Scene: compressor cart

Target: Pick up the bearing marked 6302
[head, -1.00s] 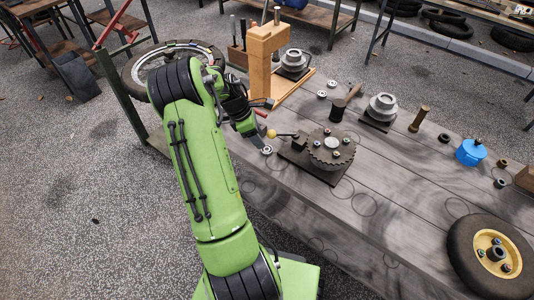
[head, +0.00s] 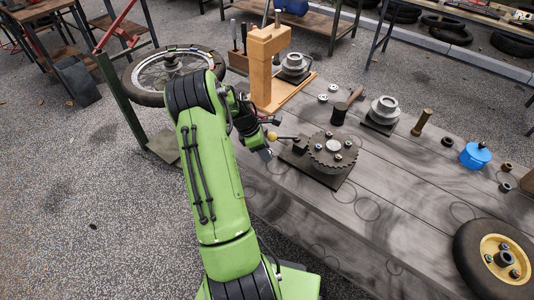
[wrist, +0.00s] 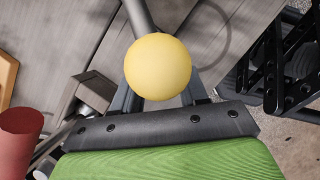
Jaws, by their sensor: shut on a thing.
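My gripper (head: 265,153) is low at the near left edge of the bench, beside the lever with the yellow knob (head: 271,135). It is shut on a small bearing, which the fingers hide in the head view. In the wrist view the yellow knob (wrist: 158,68) stands in front of the fingertips and hides what is between them. Two other small ring bearings lie further back on the bench, one on the left (head: 322,98) and one on the right (head: 334,88). No markings are readable.
A toothed sprocket (head: 333,152) sits on a dark plate right of my gripper. The front middle is clear.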

